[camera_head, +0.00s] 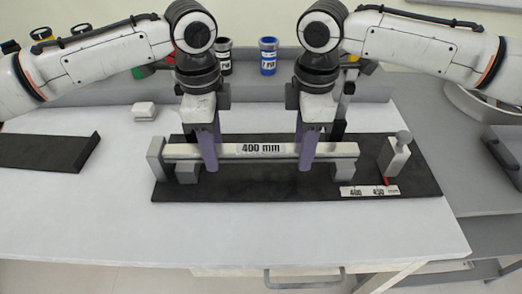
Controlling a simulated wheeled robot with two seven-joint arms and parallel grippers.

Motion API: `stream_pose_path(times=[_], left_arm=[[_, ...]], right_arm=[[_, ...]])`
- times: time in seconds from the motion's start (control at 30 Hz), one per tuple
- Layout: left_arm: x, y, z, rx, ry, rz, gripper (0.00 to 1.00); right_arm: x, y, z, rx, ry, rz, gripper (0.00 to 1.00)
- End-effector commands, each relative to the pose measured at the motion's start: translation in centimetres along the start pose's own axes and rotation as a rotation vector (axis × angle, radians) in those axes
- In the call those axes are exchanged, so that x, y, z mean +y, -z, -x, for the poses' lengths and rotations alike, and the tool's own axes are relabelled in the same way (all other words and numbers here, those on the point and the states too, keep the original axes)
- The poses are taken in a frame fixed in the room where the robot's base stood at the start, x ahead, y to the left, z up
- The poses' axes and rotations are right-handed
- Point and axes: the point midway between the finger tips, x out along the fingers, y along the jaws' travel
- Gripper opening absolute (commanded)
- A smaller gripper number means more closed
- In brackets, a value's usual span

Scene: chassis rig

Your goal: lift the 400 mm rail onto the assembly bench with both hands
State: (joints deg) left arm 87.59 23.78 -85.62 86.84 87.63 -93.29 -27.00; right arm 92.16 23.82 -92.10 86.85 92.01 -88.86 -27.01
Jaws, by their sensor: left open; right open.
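The pale rail (262,150), marked "400 mm", lies level across grey blocks (186,172) on a black board (250,188) on the white bench. Its left end is beside an upright grey stop (156,158). My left gripper (207,158) points down at the rail's left part, a purple finger in front of it. My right gripper (308,157) points down right of the label, also with a purple finger in front. Both are open. The far fingers are mostly hidden, so contact with the rail cannot be told.
On the board's right are a grey block with a knob (396,156), a red pointer and a scale strip (369,191). A black tray (48,152) lies at left and a small pale block (145,111) at back left. Cups (268,56) stand behind. The front of the bench is clear.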

Motion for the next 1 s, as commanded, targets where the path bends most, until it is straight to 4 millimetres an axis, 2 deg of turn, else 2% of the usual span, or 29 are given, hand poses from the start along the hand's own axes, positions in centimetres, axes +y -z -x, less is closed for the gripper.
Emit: stream_pose_path(times=[0.17, 0.4, 0.43, 0.77, 1.0], left_arm=[[0.0, 0.0, 0.0, 0.0, 0.0, 0.0, 0.44], [0.0, 0.0, 0.0, 0.0, 0.0, 0.0, 0.03], [0.0, 0.0, 0.0, 0.0, 0.0, 0.0, 0.0], [0.0, 0.0, 0.3, 0.001, 0.002, 0.0, 0.0], [0.0, 0.0, 2.0, 0.001, 0.002, 0.0, 0.0]], right_arm=[[0.0, 0.0, 0.0, 0.0, 0.001, 0.0, 0.44], [0.0, 0.0, 0.0, 0.0, 0.001, 0.0, 0.03], [0.0, 0.0, 0.0, 0.0, 0.001, 0.0, 0.0], [0.0, 0.0, 0.2, 0.0, 0.0, 0.0, 0.0], [0.0, 0.0, 2.0, 0.0, 0.0, 0.0, 0.0]])
